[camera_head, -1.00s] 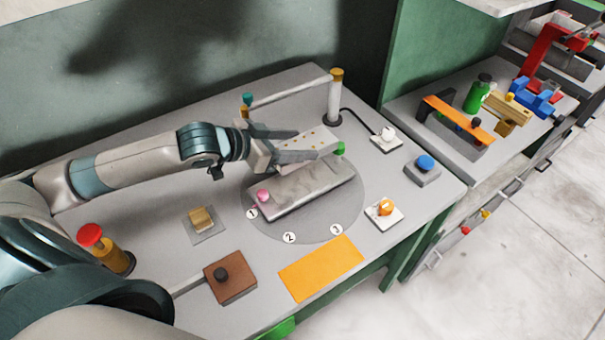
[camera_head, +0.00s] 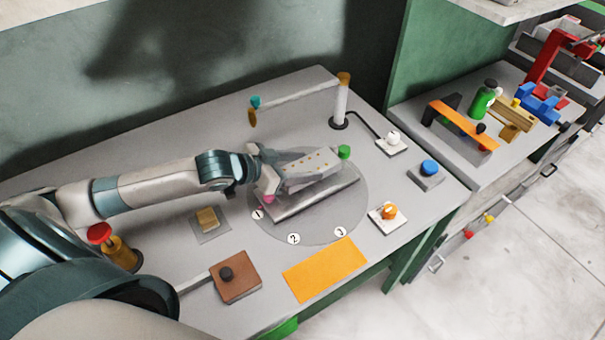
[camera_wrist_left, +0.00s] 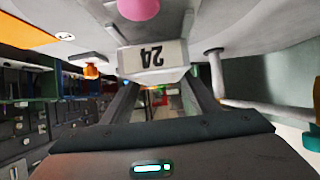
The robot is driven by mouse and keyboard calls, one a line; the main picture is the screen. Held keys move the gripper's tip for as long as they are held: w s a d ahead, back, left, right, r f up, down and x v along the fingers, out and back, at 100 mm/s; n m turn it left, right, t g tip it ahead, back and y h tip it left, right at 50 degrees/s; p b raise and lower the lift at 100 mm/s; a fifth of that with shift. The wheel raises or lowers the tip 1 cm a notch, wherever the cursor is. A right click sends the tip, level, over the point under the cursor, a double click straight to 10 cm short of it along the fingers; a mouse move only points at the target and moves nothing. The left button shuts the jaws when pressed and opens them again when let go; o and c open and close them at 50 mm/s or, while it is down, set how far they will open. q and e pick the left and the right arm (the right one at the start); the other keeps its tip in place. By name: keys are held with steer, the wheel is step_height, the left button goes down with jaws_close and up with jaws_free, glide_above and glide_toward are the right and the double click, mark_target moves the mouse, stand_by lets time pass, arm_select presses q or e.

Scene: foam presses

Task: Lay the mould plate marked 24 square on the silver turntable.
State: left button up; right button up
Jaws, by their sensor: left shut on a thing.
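The silver turntable (camera_head: 325,228) is a grey disc with white labels 1, 2 and 3 along its front. A long grey slab (camera_head: 318,200) lies across it, with a pink knob (camera_head: 268,198) at the left end and a green knob (camera_head: 343,152) at the far right. My left gripper (camera_head: 318,166) is over the slab, shut on the mould plate (camera_head: 308,168), a pale piece with small yellow dots. In the left wrist view the plate (camera_wrist_left: 153,57) shows 24 upside down between the fingers. I cannot tell whether it touches the slab. My right gripper is not in view.
A post with a horizontal bar (camera_head: 341,105) stands behind the turntable. An orange knob switch (camera_head: 389,211), blue button (camera_head: 428,167) and white knob (camera_head: 393,138) are to its right. An orange sheet (camera_head: 325,270) and brown block (camera_head: 236,277) lie in front. A red button (camera_head: 100,234) stands left.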

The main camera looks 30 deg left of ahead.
arm_select(q)
steer(key=shift+f, duration=0.25)
step_height(320, 180, down, 3)
steer(key=shift+r+p, duration=0.15)
steer(key=shift+p, duration=0.4)
steer(key=shift+f, duration=0.2)
steer(key=o, duration=1.7)
steer(key=shift+f, duration=0.15)
steer(key=shift+c, duration=0.2)
